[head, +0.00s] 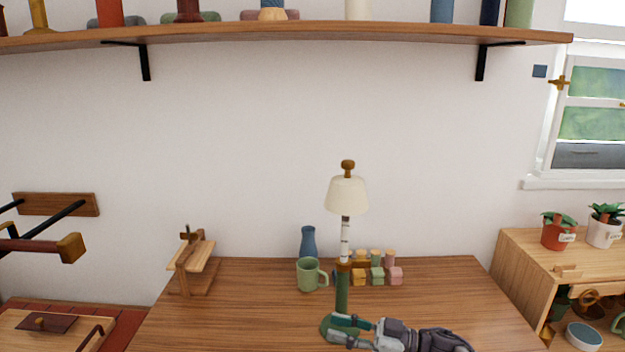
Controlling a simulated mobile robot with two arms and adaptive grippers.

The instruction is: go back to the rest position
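My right gripper (340,329) comes in from the lower right over the wooden desk (240,310). Its two fingers point left and are spread apart, with nothing seen between them except the lamp's base behind. A table lamp (346,196) with a cream shade, brown knob and green lower stem stands upright on the desk. The fingers overlap its round green base in the picture; I cannot tell whether they touch it. My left gripper is not in view.
A green mug (308,275), a blue vase (308,242) and several small coloured blocks (377,276) stand behind the gripper. A wooden stand (192,262) is at the desk's left. A shelf (300,33) spans above. A cabinet with plants (560,250) is at right.

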